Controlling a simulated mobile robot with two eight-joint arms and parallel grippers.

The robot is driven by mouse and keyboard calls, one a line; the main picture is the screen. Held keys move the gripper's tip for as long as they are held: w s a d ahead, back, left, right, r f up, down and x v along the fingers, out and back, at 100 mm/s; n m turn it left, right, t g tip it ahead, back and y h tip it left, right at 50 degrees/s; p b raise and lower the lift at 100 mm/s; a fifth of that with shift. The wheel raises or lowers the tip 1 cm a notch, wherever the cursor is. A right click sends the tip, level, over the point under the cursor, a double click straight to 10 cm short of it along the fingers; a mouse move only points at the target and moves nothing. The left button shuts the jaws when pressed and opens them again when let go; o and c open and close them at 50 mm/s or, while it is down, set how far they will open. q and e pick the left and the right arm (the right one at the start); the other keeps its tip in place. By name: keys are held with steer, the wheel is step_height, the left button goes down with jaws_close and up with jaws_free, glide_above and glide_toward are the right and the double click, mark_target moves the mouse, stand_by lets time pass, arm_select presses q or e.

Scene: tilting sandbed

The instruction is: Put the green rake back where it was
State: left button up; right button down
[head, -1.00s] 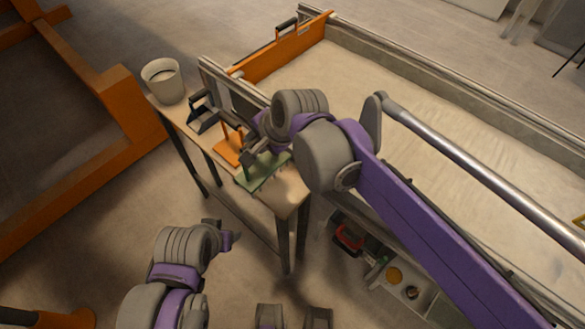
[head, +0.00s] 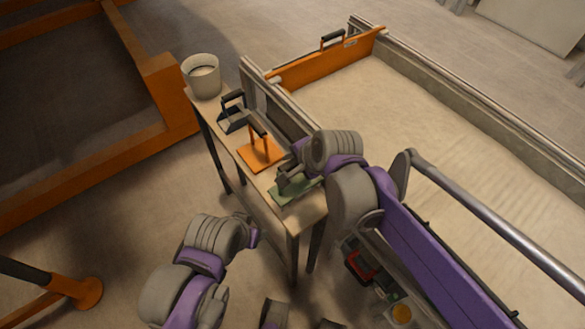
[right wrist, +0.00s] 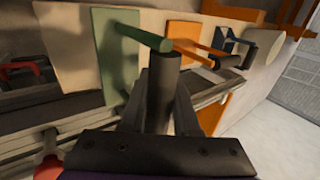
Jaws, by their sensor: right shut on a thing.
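The green rake has a green plate (head: 288,193) at the near right end of the narrow bench (head: 306,213). In the right wrist view its plate (right wrist: 116,62) lies close along the bench top, with a green bar (right wrist: 146,39) leading to a dark grip. My right gripper (right wrist: 163,75) is shut on that grip, and it also shows above the plate in the head view (head: 291,176). I cannot tell for sure whether the plate bears fully on the bench. My left gripper (head: 252,235) is low, left of the bench; its fingers are not clear.
An orange tool (head: 262,154) stands close beside the rake on the bench, then a dark scoop-like tool (head: 233,115) and a grey bucket (head: 202,77). The sandbed (head: 350,105) lies right of the bench. A red-handled item (head: 362,266) sits low at the front.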

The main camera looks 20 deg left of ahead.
steer(key=shift+f, duration=1.25)
steer(key=c, duration=0.7)
jaws_free()
steer(key=shift+o, duration=0.2)
steer(key=shift+r, duration=0.25)
steer(key=p+v, duration=0.1)
steer(key=v, duration=1)
steer(key=shift+s+d+r, duration=0.2)
steer(key=shift+d+r, duration=0.05)
steer(key=shift+d, duration=0.1)
